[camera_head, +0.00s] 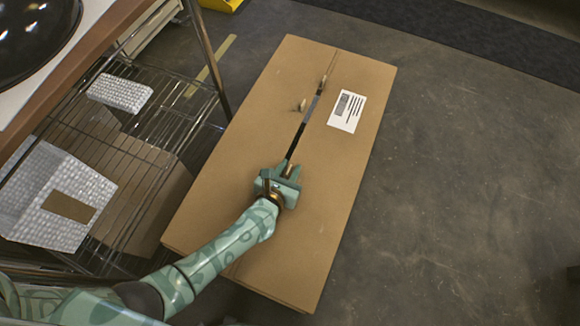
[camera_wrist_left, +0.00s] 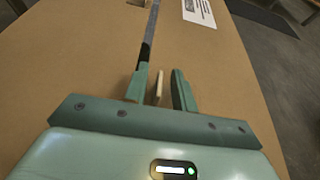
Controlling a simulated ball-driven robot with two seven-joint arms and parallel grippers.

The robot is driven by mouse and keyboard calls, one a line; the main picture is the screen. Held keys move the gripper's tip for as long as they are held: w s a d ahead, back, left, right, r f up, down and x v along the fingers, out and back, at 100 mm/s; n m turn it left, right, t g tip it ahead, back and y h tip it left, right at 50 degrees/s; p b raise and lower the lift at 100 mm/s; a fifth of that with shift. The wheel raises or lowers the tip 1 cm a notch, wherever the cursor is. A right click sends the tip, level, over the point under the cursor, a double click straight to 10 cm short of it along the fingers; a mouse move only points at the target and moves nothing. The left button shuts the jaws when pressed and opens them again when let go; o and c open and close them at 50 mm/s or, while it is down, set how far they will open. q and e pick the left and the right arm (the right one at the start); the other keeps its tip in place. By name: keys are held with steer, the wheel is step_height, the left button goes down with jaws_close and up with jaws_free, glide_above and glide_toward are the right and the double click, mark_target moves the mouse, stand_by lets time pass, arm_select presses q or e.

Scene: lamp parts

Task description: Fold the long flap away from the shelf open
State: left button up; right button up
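A large closed cardboard box (camera_head: 215,190) lies on the floor beside the wire shelf. The long flap away from the shelf (camera_head: 335,190) lies flat, with a white printed label (camera_head: 347,111) on it. A dark gap (camera_head: 306,121) runs along part of the centre seam, with two small tan tabs standing near it. My left gripper (camera_head: 287,170) is low over the seam. In the left wrist view the fingers (camera_wrist_left: 160,92) are apart, with a thin pale piece between them and clear room beside it. The label also shows there (camera_wrist_left: 199,12). My right gripper is out of view.
The wire shelf (camera_head: 160,135) stands close to the box's left side and holds a white textured box (camera_head: 45,190) and other cartons. A countertop (camera_head: 95,20) overhangs at the upper left. Bare concrete floor (camera_head: 460,170) is free to the right.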

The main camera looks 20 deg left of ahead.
arm_select(q)
steer(key=shift+w, duration=0.1)
jaws_close()
stand_by(1.4)
